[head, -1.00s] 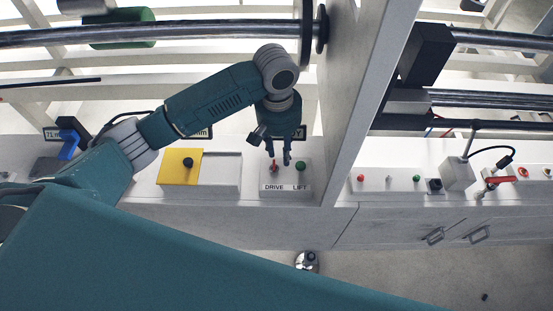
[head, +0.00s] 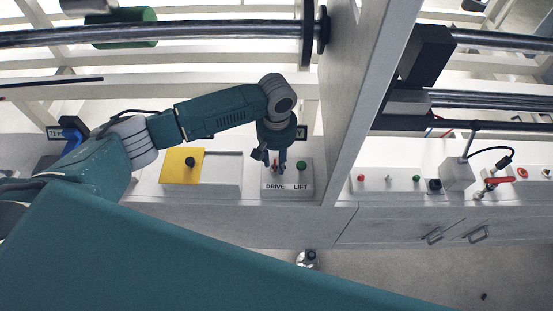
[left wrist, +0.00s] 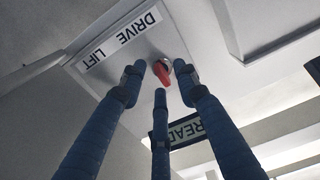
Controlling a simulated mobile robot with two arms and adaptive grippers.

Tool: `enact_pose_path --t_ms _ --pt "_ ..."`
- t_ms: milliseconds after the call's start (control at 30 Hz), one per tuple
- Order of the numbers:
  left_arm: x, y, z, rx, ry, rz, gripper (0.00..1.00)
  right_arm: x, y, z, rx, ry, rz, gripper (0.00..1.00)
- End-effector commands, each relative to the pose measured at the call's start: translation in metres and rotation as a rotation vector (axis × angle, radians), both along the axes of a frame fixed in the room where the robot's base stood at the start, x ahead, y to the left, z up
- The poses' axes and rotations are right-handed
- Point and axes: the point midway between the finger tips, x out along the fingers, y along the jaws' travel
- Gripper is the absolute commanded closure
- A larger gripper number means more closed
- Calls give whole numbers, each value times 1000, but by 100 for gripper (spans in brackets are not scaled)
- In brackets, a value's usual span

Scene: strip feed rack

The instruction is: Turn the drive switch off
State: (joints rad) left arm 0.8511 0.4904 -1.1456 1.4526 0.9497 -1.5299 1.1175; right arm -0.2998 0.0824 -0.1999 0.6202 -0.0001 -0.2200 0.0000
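The drive switch is a red lever (head: 274,168) above the word DRIVE on a small grey panel (head: 312,178). My left gripper (head: 279,163) is over the drive side of the panel. Its blue fingers (left wrist: 158,80) stand apart in the left wrist view, with a gap between the tips. I cannot tell whether a finger touches the lever. The green LIFT knob (head: 301,166) is just right of the gripper. My right gripper is not in view.
A white upright post (head: 362,100) stands close on the right. Beyond it is another panel with red and green buttons (head: 389,179). Metal rollers (head: 160,34) run above.

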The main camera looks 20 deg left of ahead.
Motion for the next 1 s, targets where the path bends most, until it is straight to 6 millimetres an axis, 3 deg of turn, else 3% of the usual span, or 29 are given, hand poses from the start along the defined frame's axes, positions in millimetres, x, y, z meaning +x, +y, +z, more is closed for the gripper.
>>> enact_pose_path --t_ms 267,433,467,767,1000 --pt "0 0 -2 -1 0 -1 69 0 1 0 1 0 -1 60" --pt "0 0 -2 -1 0 0 99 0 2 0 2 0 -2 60" --pt "0 0 -2 -1 0 0 100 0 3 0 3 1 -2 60" --pt "0 0 -1 0 1 -13 100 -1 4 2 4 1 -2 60" --pt "-1 0 2 -1 3 -104 100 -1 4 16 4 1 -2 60"
